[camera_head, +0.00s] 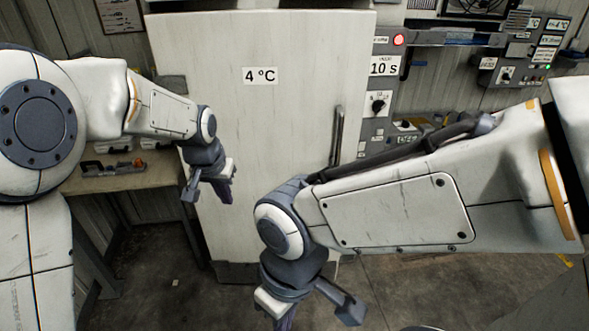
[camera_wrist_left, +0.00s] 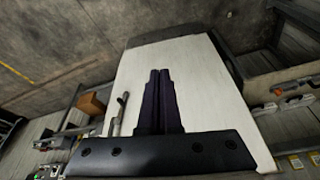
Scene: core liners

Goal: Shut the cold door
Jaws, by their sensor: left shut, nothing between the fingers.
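The cold door (camera_head: 270,130) is a tall pale panel with a "4 °C" label, in the middle of the head view. Its vertical bar handle (camera_head: 337,135) is near its right edge. I cannot tell how far it stands ajar, if at all. My left gripper (camera_head: 228,193) is shut and empty, in front of the door's lower left part. In the left wrist view its dark fingers (camera_wrist_left: 158,85) lie together against the pale door face (camera_wrist_left: 205,85).
A control panel (camera_head: 380,120) with a lit red lamp (camera_head: 398,40) and a "10 s" label stands right of the door. A bench (camera_head: 125,180) with small items is at the left. My right forearm crosses in front of the door's lower right. Concrete floor lies below.

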